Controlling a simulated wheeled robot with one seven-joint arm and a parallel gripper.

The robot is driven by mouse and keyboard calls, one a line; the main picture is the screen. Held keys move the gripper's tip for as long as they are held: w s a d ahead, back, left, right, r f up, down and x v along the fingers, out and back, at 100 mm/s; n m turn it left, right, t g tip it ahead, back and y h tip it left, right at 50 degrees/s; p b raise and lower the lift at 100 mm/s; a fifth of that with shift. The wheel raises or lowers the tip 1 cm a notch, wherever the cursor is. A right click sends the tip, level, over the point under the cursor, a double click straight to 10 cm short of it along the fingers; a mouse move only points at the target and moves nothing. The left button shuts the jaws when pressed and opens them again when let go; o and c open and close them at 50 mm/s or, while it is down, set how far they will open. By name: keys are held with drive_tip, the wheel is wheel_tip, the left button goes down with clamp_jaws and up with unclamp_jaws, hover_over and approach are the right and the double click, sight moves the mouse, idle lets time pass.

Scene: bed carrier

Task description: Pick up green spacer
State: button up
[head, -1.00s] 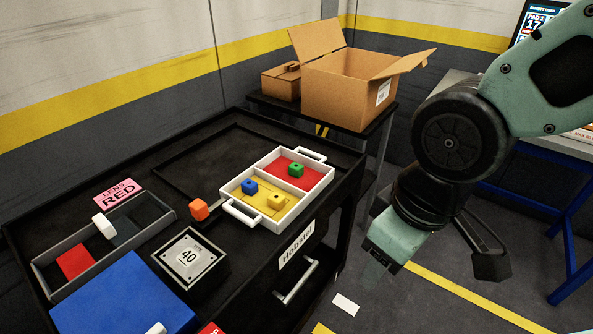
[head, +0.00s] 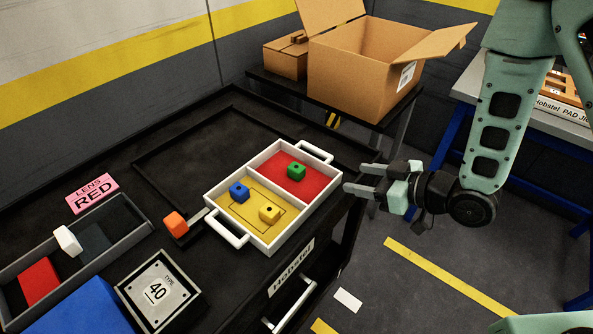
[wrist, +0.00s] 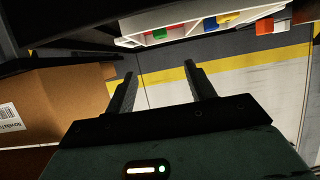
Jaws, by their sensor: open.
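The green spacer (head: 296,171) is a small cube with a hole in its top. It sits in the red compartment of a white tray (head: 263,249) with two handles, on the black cart. In the wrist view the green spacer (wrist: 159,33) shows small at the top, partly hidden by the tray wall. My gripper (head: 358,177) is open and empty, to the right of the tray and apart from it, with its fingers pointing left toward it. Both fingers also show in the wrist view (wrist: 160,78).
A blue spacer (head: 239,191) and a yellow spacer (head: 269,213) sit in the tray's yellow compartment. An orange block (head: 175,224) lies left of the tray. An open cardboard box (head: 360,85) stands behind my gripper. A type 40 block (head: 157,291) is at front left.

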drive_tip(key=p, duration=0.2)
approach(300, 168)
drive_tip(key=x, duration=0.2)
drive_tip(key=shift+w+a, duration=0.15)
drive_tip(key=shift+a, duration=0.2)
drive_tip(key=shift+p+x, duration=1)
drive_tip(key=shift+x, duration=2.05)
drive_tip(key=shift+d+f, duration=0.1)
drive_tip(key=shift+f, duration=0.05)
drive_tip(key=c, duration=1.1)
